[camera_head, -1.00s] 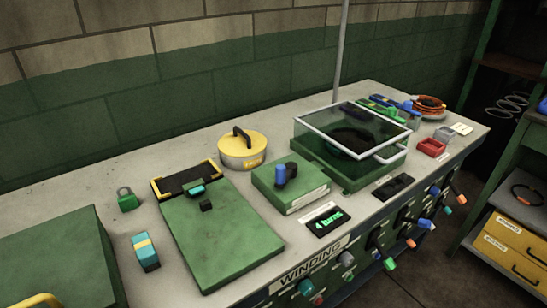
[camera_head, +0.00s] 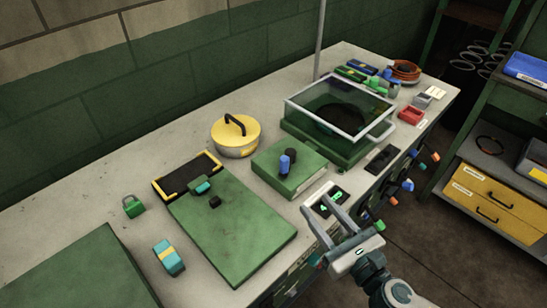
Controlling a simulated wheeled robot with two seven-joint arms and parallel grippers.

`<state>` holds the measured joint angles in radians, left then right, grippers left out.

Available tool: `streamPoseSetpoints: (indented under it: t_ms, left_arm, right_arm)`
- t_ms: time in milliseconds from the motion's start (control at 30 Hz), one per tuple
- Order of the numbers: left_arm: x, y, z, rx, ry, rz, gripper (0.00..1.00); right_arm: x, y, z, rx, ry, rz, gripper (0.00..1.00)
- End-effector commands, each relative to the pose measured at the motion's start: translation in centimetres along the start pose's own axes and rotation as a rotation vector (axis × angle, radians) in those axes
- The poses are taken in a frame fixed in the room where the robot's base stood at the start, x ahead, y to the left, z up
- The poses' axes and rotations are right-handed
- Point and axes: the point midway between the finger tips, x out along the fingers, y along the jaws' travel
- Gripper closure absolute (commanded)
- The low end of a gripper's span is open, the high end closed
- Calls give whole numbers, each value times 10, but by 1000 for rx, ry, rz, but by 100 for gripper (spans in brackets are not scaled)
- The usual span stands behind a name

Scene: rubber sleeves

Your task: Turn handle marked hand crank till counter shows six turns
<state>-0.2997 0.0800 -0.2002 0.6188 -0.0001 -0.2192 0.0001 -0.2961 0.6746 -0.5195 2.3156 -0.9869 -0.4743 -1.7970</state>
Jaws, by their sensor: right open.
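A green box (camera_head: 297,181) sits mid-bench with a blue upright handle (camera_head: 284,164) and a black knob (camera_head: 291,155) on top; this looks like the hand crank, though I cannot read a marking for it. A small black counter display (camera_head: 331,197) with green characters lies in front of the box, partly covered by my gripper, so its reading is not clear now. My right gripper (camera_head: 328,217) is open and empty, in front of the box near the bench's front edge, apart from the blue handle. My left gripper is not in view.
A yellow-lidded pot (camera_head: 236,136) stands behind the box, and a glass-covered green case (camera_head: 335,118) stands to its right. A large green plate (camera_head: 232,235) lies to its left. Several coloured knobs (camera_head: 407,185) stick out from the bench front.

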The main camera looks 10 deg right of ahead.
Motion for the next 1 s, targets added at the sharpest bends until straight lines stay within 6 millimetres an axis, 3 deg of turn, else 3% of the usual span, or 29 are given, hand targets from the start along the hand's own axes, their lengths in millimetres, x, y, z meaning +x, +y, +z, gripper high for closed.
streamPoseSetpoints:
  t_ms: [367,567,767,1000]
  left_arm:
    - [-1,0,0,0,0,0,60]
    - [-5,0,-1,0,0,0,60]
    - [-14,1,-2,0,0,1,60]
    - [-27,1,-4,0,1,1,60]
  right_arm:
    - [2,0,0,2,0,-1,60]
    - [12,-1,1,1,0,-2,60]
    - [35,-1,3,3,-1,-2,60]
    - [76,-1,3,2,-1,-3,60]
